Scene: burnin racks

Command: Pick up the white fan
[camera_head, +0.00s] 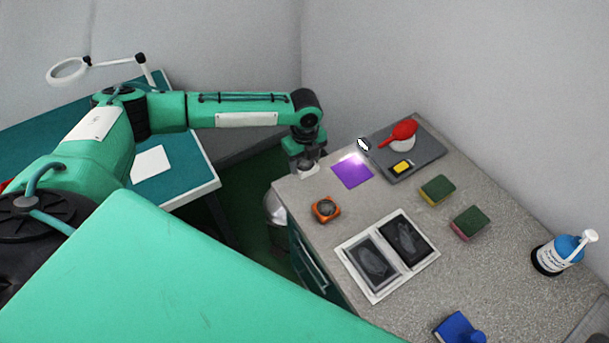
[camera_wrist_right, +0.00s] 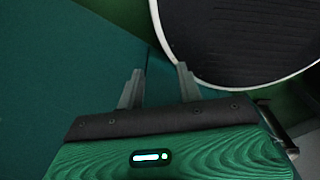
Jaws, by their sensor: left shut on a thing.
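My left gripper (camera_head: 306,163) points down at the left edge of the grey speckled counter (camera_head: 305,192). It is shut on a small white thing (camera_head: 309,174), which I take for the white fan. Most of it is hidden by the gripper, so its shape is unclear. No other white fan shows on the counter. My right gripper (camera_wrist_right: 158,85) shows in the right wrist view with its two fingers apart and nothing between them.
The counter bears an orange-framed round item (camera_head: 326,209), a purple square (camera_head: 352,171), a grey tray (camera_head: 432,155) with a red item, a white two-panel tray (camera_head: 372,297), sponges (camera_head: 437,190), a blue bottle (camera_head: 558,256) and a blue brush (camera_head: 460,328). A round white-rimmed black thing (camera_wrist_right: 240,40) lies beyond my right fingers.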

